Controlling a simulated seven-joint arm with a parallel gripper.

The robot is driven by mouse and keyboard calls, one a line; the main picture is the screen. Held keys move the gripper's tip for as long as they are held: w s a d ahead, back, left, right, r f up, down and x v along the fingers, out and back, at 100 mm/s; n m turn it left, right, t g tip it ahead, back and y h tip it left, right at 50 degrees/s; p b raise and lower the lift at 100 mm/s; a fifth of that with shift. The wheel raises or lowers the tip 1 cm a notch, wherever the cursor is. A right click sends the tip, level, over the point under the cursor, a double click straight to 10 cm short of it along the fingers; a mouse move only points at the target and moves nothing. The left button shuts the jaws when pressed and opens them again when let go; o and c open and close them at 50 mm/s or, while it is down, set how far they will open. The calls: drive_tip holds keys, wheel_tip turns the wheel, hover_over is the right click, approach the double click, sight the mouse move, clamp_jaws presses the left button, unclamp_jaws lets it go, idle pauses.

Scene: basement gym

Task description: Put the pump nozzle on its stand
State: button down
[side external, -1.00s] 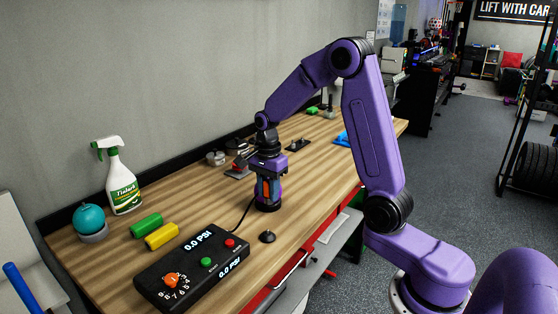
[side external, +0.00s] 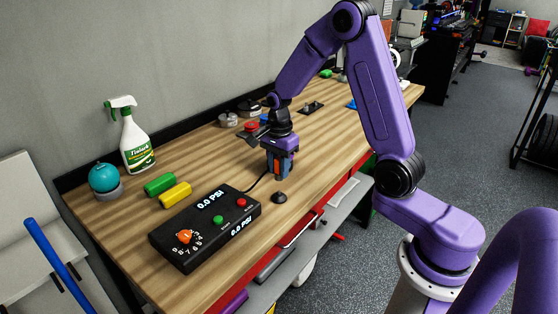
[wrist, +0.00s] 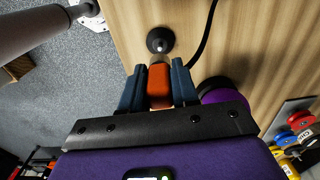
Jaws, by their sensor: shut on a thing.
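My gripper (side external: 280,174) is shut on the orange pump nozzle (wrist: 159,82), which sits between the two blue fingers. The nozzle's grey end points toward a small black round piece, apparently the stand (wrist: 160,41), which also shows on the wood in the side external view (side external: 279,197). In that view the stand is below the gripper in the picture, and the two look apart. A purple and black round object (wrist: 223,91) is right beside the fingers in the wrist view. I cannot see the nozzle's underside or whether it touches anything.
The black PSI control box (side external: 205,228) stands front left of the gripper; a black hose (wrist: 204,30) runs near the fingers. The table's front edge is close to the stand.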

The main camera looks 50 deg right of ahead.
drive_tip(key=shift+f, duration=1.55)
drive_tip(key=shift+f, duration=1.2)
idle(0.8)
drive_tip(key=c, duration=0.8)
unclamp_jaws()
wheel_tip(320, 180, up, 17)
drive_tip(key=shift+r, duration=0.2)
